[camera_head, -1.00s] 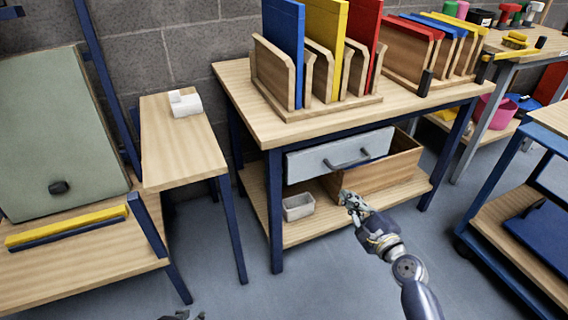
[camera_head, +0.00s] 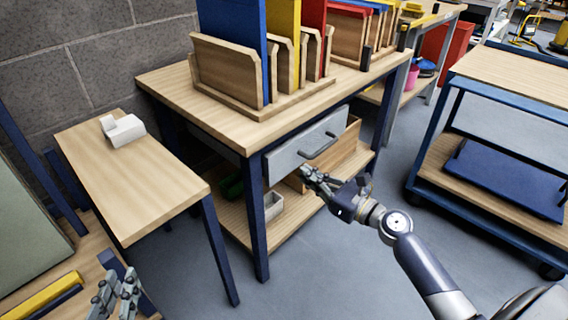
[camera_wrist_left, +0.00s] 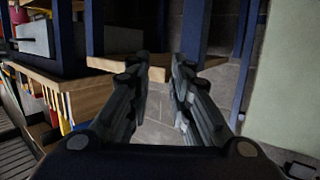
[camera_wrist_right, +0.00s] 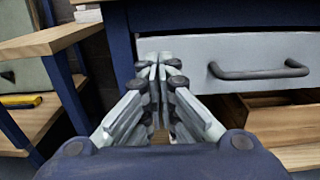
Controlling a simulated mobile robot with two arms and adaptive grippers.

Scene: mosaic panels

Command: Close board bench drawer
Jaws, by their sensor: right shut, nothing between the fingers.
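The board bench (camera_head: 270,125) has a grey drawer front (camera_head: 290,153) with a dark bar handle (camera_head: 318,147), just under its top. The front and handle (camera_wrist_right: 260,70) also show in the right wrist view. A wooden box part (camera_head: 345,150) shows below and to the right of the front; I cannot tell how it joins it. My right gripper (camera_head: 308,174) is shut and empty, in front of the drawer's lower edge in the picture. Contact cannot be told. My left gripper (camera_head: 122,284) is open and empty at bottom left, away from the drawer; its fingers are apart in the left wrist view (camera_wrist_left: 160,75).
Upright boards in wooden racks (camera_head: 240,85) stand on the bench. A small grey bin (camera_head: 273,206) sits on its lower shelf. A narrow table (camera_head: 135,180) with a white object (camera_head: 123,130) stands at left. A blue-framed cart (camera_head: 490,180) stands at right. Floor between is clear.

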